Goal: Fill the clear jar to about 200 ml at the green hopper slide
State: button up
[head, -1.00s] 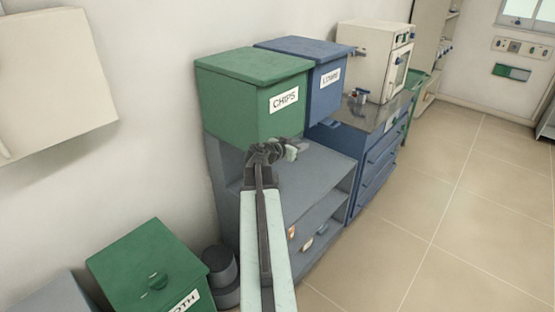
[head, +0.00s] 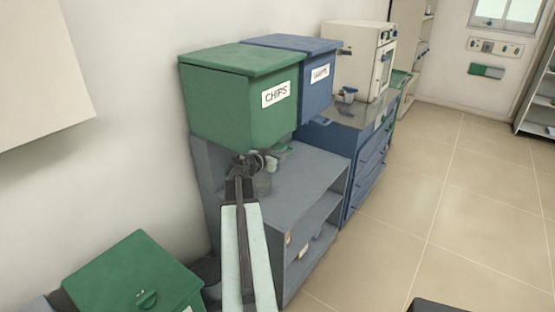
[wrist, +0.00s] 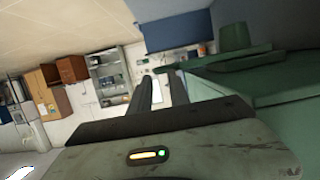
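The green hopper (head: 235,105), labelled CHIPS, stands on a grey shelf unit and fills the right of the wrist view (wrist: 285,125). A small light-green part, perhaps its slide (head: 279,149), shows at its lower front edge. A faint clear jar outline (head: 263,185) shows under the hopper, just above the grey top; its contents and level cannot be made out. My gripper (head: 262,161) is just below the hopper's front underside, close to the slide and above the jar. In the wrist view its two fingers are apart, with nothing clearly seen between them. Contact with the slide cannot be told.
A blue hopper (head: 318,85) stands right behind the green one. The grey shelf unit (head: 310,185) is below, with a blue drawer cabinet (head: 365,165) and cream furnace (head: 358,62) beyond. A green bin (head: 135,275) stands at lower left.

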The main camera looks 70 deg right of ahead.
aim_at(290, 152)
jog(key=b+x, duration=0.1)
jog(key=x, duration=0.5)
jog(key=shift+s+d+f+b, duration=0.15)
jog(key=shift+d+b, duration=0.05)
jog(key=shift+b, duration=0.1)
grip_shut()
jog(key=shift+s+a, duration=0.1)
jog(key=s, duration=0.2)
jog(key=shift+s+a, duration=0.35)
jog(key=shift+s, duration=0.05)
dwell(6.0)
